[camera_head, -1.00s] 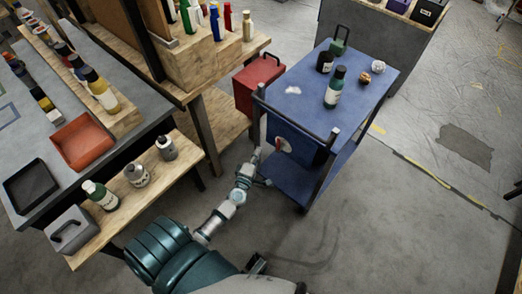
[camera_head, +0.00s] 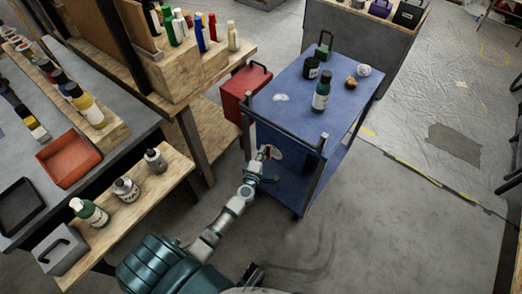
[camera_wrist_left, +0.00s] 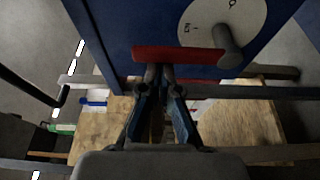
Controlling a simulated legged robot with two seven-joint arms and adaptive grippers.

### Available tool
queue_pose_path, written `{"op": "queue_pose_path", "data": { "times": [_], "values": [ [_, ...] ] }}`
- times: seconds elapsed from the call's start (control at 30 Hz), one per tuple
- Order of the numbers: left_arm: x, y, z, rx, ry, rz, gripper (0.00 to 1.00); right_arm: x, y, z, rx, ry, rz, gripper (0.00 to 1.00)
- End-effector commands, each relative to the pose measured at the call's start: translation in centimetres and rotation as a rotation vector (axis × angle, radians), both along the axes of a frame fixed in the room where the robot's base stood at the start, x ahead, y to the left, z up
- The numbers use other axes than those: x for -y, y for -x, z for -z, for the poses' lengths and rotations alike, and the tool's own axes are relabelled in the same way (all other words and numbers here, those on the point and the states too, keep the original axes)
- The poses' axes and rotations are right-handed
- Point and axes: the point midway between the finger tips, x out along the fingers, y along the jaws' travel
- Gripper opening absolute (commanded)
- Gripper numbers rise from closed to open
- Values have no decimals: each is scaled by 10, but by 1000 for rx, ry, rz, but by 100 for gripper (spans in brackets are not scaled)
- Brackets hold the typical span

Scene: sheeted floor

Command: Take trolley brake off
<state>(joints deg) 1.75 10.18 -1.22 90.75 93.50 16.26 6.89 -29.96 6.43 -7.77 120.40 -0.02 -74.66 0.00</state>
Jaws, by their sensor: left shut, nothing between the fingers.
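The blue trolley (camera_head: 330,85) stands right of centre in the head view. On its near end panel is a white brake dial (camera_head: 276,153) with a red lever (camera_head: 266,151). The wrist view shows the pale dial (camera_wrist_left: 205,22) with dark marks, the red lever (camera_wrist_left: 178,54) lying across the picture and a grey knob (camera_wrist_left: 229,45) at its right. My left gripper (camera_head: 262,166) is at the panel; in the wrist view its fingertips (camera_wrist_left: 160,72) are together just below the lever, with nothing between them. I cannot tell whether they touch it.
Bottles stand on the trolley top, with a red box (camera_head: 243,92) beside it. A wooden shelf (camera_head: 150,190) with bottles and a grey workbench (camera_head: 110,140) are on the left. Grey floor (camera_head: 390,215) is clear at right.

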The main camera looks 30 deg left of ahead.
Motion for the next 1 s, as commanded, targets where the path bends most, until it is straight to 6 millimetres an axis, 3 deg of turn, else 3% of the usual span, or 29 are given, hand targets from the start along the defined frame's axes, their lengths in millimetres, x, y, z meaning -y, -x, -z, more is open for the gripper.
{"op": "queue_pose_path", "data": {
  "times": [0.33, 0.83, 1.0],
  "values": [
    [2, 0, 0, 2, -35, 0, 0, 0, 1, 1, -4, 0, 1, 40],
    [11, 1, 0, 12, -148, 3, 0, -1, 1, -15, -1, -2, 3, 40],
    [18, 1, 0, 19, -256, 3, 0, 1, 5, -33, 4, 0, 1, 40]
  ]
}}
